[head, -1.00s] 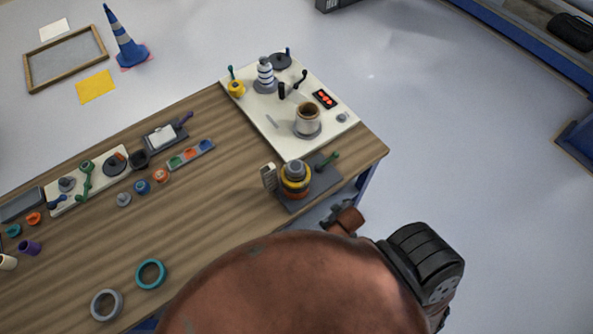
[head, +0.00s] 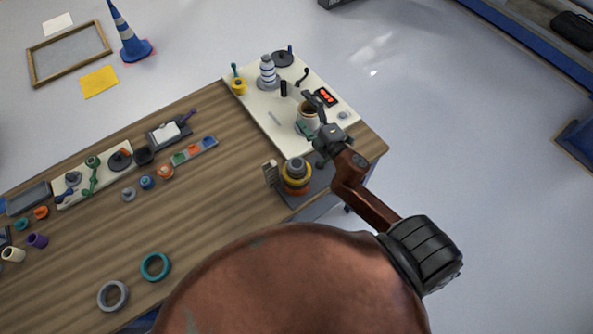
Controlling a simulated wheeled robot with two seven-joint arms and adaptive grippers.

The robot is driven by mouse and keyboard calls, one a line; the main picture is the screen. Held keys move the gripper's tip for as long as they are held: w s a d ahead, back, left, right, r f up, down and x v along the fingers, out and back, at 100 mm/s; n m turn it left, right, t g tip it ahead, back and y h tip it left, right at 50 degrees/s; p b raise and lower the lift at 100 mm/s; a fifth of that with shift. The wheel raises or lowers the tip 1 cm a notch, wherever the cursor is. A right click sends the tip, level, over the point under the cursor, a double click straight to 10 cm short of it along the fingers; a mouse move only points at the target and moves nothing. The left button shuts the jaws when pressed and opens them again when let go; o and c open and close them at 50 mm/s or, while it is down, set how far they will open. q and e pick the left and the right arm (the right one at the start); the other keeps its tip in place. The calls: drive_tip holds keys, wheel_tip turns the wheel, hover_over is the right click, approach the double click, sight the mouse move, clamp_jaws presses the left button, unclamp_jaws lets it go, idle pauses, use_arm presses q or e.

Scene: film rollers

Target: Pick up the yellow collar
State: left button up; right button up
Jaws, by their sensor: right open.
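A yellow ring (head: 297,180), the likely collar, sits in a stack with a grey piece above it and an orange ring below, on a dark plate near the table's right edge. Another small yellow round piece (head: 239,87) stands on the white board with a green-topped stick by it; I cannot tell for sure which is the collar. My right gripper (head: 307,112) is open, above the board's front right part, beyond and right of the stack. My left gripper is not in view.
The white board (head: 272,119) also bears a striped grey post (head: 268,71) and a panel with red marks (head: 325,97). A pale upright piece (head: 270,174) stands left of the stack. Teal (head: 155,280) and grey rings lie in front. The middle of the wooden table is clear.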

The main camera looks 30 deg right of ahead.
drive_tip(key=a+r+n+g+y, duration=0.1)
drive_tip(key=a+r+n+y, duration=0.7)
drive_tip(key=a+n, duration=0.4)
drive_tip(key=s+a+f+n+g+y, duration=0.45)
drive_tip(key=a+n+g, duration=0.2)
drive_tip(key=n, duration=0.45)
drive_tip(key=n+g+h, duration=0.8)
drive_tip(key=n+g, duration=0.1)
drive_tip(key=n, duration=0.1)
approach(301, 164)
drive_tip(key=x, duration=0.5)
drive_tip(key=shift+w+d+f+p, duration=0.15)
drive_tip(key=shift+w+f+p, duration=0.1)
drive_tip(key=shift+f+p, duration=0.2)
drive_tip(key=shift+n+h, duration=0.3)
drive_tip(key=shift+h, duration=0.05)
drive_tip(key=p+x, duration=0.2)
drive_tip(key=x, duration=0.5)
drive_tip(key=shift+f, duration=0.3)
